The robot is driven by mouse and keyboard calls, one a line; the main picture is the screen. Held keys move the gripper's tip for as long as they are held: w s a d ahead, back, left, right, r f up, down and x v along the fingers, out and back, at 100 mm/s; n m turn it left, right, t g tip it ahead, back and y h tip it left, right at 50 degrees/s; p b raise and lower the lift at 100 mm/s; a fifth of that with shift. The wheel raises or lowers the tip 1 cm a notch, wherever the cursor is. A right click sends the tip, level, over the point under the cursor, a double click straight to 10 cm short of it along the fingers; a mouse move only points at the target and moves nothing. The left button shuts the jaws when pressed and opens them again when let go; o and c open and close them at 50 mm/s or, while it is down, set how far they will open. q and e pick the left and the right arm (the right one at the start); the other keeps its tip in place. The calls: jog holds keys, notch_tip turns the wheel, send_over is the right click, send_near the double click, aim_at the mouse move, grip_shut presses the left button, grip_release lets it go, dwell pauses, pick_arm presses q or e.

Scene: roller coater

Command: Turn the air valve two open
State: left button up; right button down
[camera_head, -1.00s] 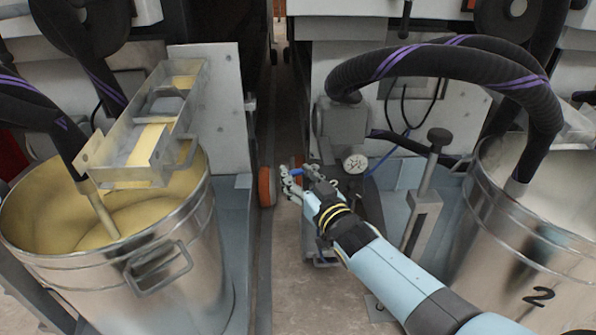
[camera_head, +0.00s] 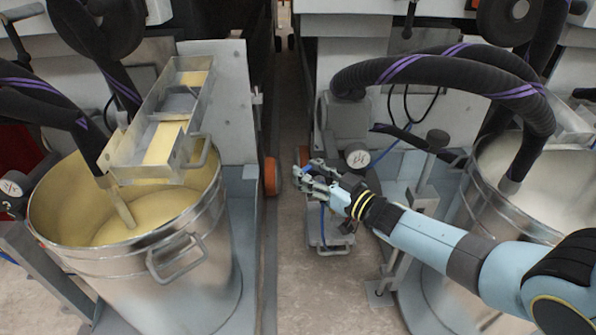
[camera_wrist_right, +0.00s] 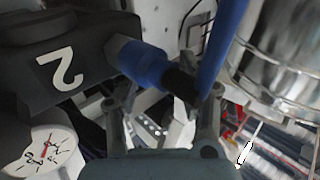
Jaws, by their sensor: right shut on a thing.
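Air valve two shows in the right wrist view as a dark block (camera_wrist_right: 62,68) marked with a white "2", with a blue fitting (camera_wrist_right: 140,60) ending in a black part (camera_wrist_right: 182,82). In the head view a small blue piece (camera_head: 304,156) shows at the fingertips, beside the pump housing. My right gripper (camera_head: 306,170) reaches in from the right. In the wrist view its two fingers (camera_wrist_right: 163,98) stand on either side of the blue and black fitting, shut on it. The exact contact is partly hidden. My left gripper is not in view.
A pressure gauge (camera_head: 357,158) sits just right of my right gripper and also shows in the wrist view (camera_wrist_right: 42,150). A blue hose (camera_wrist_right: 220,45) runs close to the fingers. Metal drums stand left (camera_head: 195,250) and right (camera_head: 440,290).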

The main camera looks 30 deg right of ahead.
jog(key=shift+s, duration=0.1)
jog(key=c, duration=0.8)
grip_release()
jog(key=shift+o, duration=0.2)
jog(key=v, duration=1.2)
jog(key=shift+c, duration=0.3)
